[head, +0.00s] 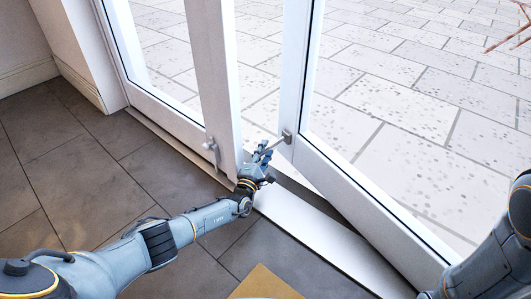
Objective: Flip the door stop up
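A small grey metal door stop (287,137) is mounted low on the edge of the right glass door (340,185). A thin arm of it seems to slant down to the left, toward my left gripper. My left gripper (263,152) is right beside this door stop, with its fingertips at or very near the thin arm. The fingers are small and overlap the fitting, so I cannot tell whether they touch or hold it. A similar pale fitting (211,147) sits low on the left door (205,70). My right gripper is out of the picture; only parts of my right arm show at the right.
The right door stands ajar, with a gap beside the left door. A white threshold strip (320,240) runs along the doorway. Dark floor tiles (70,165) lie clear at the left. Pale paving (430,90) shows outside. A tan object (263,284) is at the bottom edge.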

